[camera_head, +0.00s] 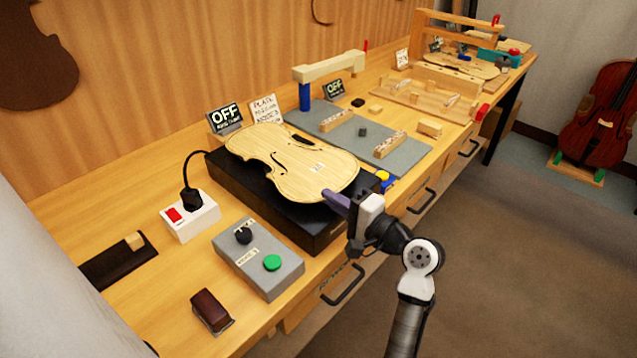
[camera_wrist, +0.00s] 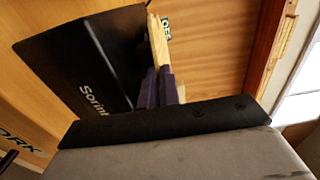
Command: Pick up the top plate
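The top plate (camera_head: 290,162) is a pale wooden violin plate with two dark f-holes and a small white label. It lies flat over a black box (camera_head: 270,208) on the bench in the head view. My gripper (camera_head: 332,198) is at the plate's near right end, its purple fingers reaching the rim. In the wrist view the plate (camera_wrist: 158,42) shows edge-on. Its end runs between the two fingers (camera_wrist: 160,88), which look closed against its faces. Whether the plate touches the box underneath is hard to see.
A grey control box (camera_head: 258,262) with a black knob and green button and a white socket (camera_head: 190,216) with a red switch stand left. A grey mat (camera_head: 365,138) with wooden blocks lies right. An OFF sign (camera_head: 225,118) stands behind the plate. Open floor lies in front.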

